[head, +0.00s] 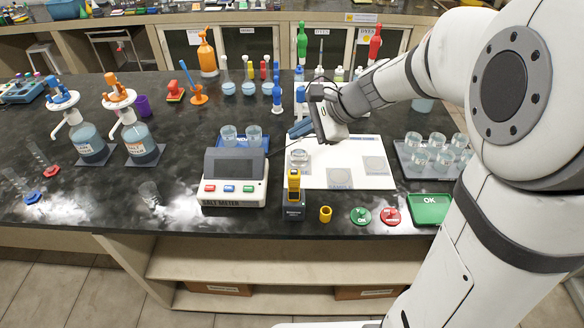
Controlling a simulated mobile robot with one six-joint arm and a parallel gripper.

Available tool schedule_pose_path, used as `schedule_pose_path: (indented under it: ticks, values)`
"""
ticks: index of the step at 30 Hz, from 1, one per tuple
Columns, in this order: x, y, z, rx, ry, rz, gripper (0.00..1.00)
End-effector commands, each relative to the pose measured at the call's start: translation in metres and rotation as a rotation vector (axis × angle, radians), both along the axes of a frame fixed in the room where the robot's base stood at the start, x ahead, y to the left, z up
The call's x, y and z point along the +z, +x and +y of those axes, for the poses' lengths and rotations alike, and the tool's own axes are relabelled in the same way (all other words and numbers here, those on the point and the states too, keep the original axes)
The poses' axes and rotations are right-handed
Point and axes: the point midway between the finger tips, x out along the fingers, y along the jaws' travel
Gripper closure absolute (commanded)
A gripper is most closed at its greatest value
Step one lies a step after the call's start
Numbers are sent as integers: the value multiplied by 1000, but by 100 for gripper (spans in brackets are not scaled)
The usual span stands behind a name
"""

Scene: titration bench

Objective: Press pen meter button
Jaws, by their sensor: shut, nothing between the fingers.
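A yellow pen-shaped device (293,184), which looks like the pen meter, stands upright in a dark holder (294,213) near the bench's front edge. Its button is too small to make out. My gripper (297,131) is above the bench, behind the pen meter and slightly to its right in the picture. Its blue fingers point left and are shut with nothing between them. The gripper is apart from the pen meter.
A salt meter (232,190) with three coloured buttons stands left of the pen meter. A small yellow cap (325,214), green and red discs (360,216) and a green OK pad (429,210) lie to the right.

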Motion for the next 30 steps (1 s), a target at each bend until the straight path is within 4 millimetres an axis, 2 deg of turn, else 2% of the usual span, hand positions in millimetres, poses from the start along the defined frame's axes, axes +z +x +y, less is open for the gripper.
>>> schedule_pose_path:
  ticks: [8,21,30]
  values:
    - [-20,0,0,-1,-1,1,100]
    - [-80,0,-1,0,-1,-1,100]
    - [-88,0,-1,0,-2,-1,100]
